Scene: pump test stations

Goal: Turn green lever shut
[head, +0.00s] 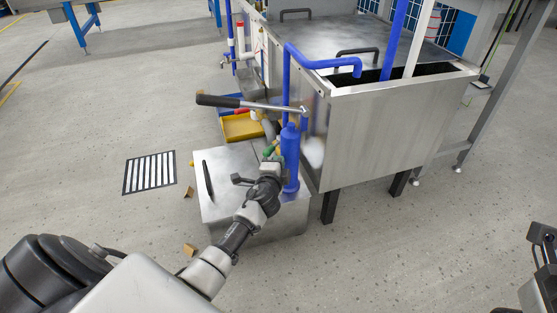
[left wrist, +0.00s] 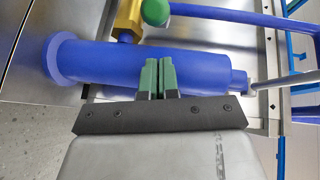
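In the left wrist view the rounded green end of the lever (left wrist: 155,12) shows at the top, beside a yellow brass valve body (left wrist: 128,20). A thick blue cylinder (left wrist: 110,62) lies across that view behind my left gripper (left wrist: 158,76). Its two green-tipped fingers are together with nothing seen between them, below the green end and apart from it. In the head view my left gripper (head: 270,160) is beside the upright blue cylinder (head: 291,155), and hides much of the valve. My right gripper (head: 545,240) is partly in view at the right edge; its fingers are unclear.
A long black-handled metal bar (head: 250,103) sticks out left above the cylinder. A steel tank (head: 400,130) stands to the right. A grey plinth (head: 230,215) is under the cylinder, with a yellow tray (head: 242,127) behind. Floor to the left is mostly clear.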

